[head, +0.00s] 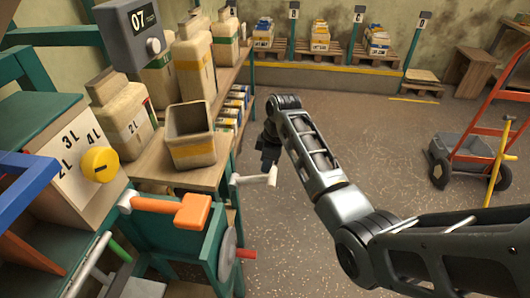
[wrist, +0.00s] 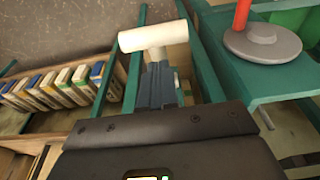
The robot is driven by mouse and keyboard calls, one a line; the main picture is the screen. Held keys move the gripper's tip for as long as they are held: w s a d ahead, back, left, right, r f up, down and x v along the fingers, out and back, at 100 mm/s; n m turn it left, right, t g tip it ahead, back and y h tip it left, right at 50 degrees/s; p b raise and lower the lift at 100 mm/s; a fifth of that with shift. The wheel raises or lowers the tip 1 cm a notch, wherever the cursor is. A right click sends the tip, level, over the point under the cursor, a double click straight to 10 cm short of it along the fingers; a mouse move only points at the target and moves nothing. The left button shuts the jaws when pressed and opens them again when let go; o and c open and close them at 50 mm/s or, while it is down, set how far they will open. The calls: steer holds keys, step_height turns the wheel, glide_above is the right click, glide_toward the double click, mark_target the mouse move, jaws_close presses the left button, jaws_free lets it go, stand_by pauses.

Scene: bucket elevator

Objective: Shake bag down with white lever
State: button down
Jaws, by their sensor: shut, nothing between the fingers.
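The white lever (head: 257,178) is a pale cylinder handle at the right side of the green bench frame. It also shows in the wrist view (wrist: 153,37), just beyond my fingertips. My gripper (head: 269,158) is shut and empty, pointing down just above the lever in the head view. In the wrist view its closed fingers (wrist: 157,82) lie in line with the handle; I cannot tell whether they touch it. An open-topped tan bag (head: 190,146) stands upright on the wooden shelf, left of the lever.
An orange lever (head: 180,209) and a grey disc with a red handle (head: 245,253) sit on the green frame nearby. A yellow dial (head: 100,163) is at left. Filled bags (head: 193,62) stand behind the open one.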

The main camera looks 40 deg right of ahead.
mark_target(271, 176)
steer(key=shift+s+d+f, duration=0.3)
steer(key=shift+s+f, duration=0.15)
steer(key=shift+f, duration=0.35)
steer(key=shift+s+d+f+t+y, duration=0.25)
steer(key=shift+s+f+t+y, duration=0.1)
steer(key=shift+f, duration=0.3)
step_height(271, 176, down, 7)
steer(key=s+d+t+y+b, duration=0.1)
steer(key=t+y+b, duration=0.1)
steer(key=b, duration=0.5)
steer(key=shift+s+f+t+y, duration=0.2)
steer(key=shift+s+t+y, duration=0.15)
steer(key=shift+t, duration=0.5)
steer(key=shift+f, duration=0.15)
